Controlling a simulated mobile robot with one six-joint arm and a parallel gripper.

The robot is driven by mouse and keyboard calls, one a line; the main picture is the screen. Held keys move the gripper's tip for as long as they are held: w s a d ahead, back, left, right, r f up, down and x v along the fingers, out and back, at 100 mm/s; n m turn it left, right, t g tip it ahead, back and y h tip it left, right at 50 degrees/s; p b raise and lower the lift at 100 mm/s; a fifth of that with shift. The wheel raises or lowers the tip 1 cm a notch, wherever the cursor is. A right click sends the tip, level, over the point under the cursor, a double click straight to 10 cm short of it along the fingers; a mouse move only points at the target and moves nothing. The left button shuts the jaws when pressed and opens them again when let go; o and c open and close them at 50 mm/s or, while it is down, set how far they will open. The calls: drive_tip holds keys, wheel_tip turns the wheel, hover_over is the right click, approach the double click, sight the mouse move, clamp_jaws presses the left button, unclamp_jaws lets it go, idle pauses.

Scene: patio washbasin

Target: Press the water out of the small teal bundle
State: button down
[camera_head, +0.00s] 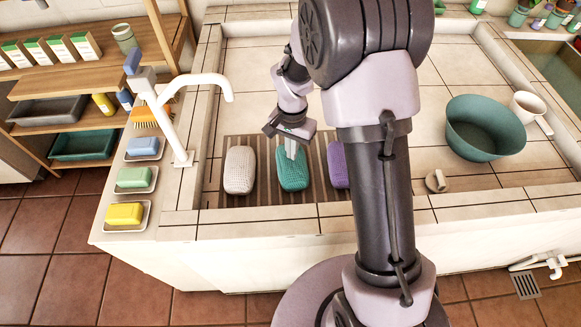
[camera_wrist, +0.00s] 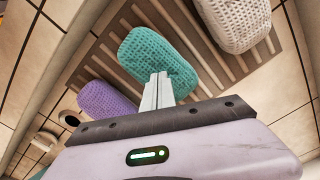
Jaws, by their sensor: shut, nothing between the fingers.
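The small teal bundle (camera_head: 292,172) lies on a slatted wooden rack (camera_head: 265,190) in the basin, between a white bundle (camera_head: 240,170) and a purple bundle (camera_head: 337,165). It has a knitted texture and also shows in the wrist view (camera_wrist: 158,62). My gripper (camera_head: 291,150) is shut with nothing between its fingers. Its fingertips (camera_wrist: 158,77) point down at the teal bundle and overlap its near edge in the wrist view. I cannot tell whether they touch it. My arm hides part of the purple bundle in the head view.
A white tap (camera_head: 190,95) stands at the basin's left edge. Soap dishes with blue (camera_head: 143,147), green (camera_head: 134,177) and yellow (camera_head: 125,213) bars line the left ledge. The tiled basin floor behind the rack is clear.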

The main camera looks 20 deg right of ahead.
drive_tip(key=shift+f+b, duration=0.6)
drive_tip(key=shift+f, duration=0.2)
drive_tip(key=shift+s+f, duration=0.2)
drive_tip(key=shift+s, duration=0.05)
idle(2.3)
drive_tip(key=shift+r, duration=0.1)
wheel_tip(320, 180, up, 8)
drive_tip(key=p, duration=0.6)
drive_tip(key=shift+w, duration=0.2)
